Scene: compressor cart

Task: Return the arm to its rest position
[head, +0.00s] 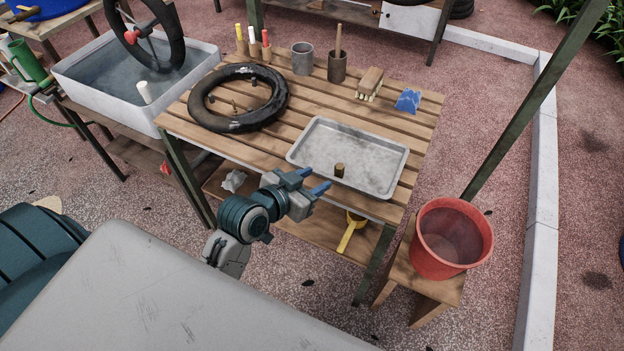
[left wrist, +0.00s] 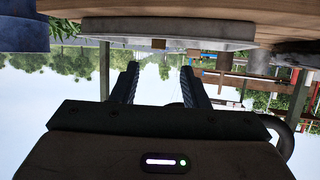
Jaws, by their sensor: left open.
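My left gripper (head: 318,183) is in front of the slatted wooden table (head: 292,105), close to the near left edge of the metal tray. Its two blue-tipped fingers are apart with nothing between them. In the left wrist view the two dark fingers (left wrist: 160,82) stand apart and the gap between them is empty. My left arm comes up from the lower left, past the pale grey surface at the bottom. My right gripper is in neither view.
The metal tray (head: 375,150) holds a small brown piece (head: 339,170). A black tyre (head: 238,98), cups, a brush (head: 370,83) and a blue object (head: 408,101) lie on the table. A red bucket (head: 452,238) stands on a stool at right. A water basin (head: 110,75) stands at left.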

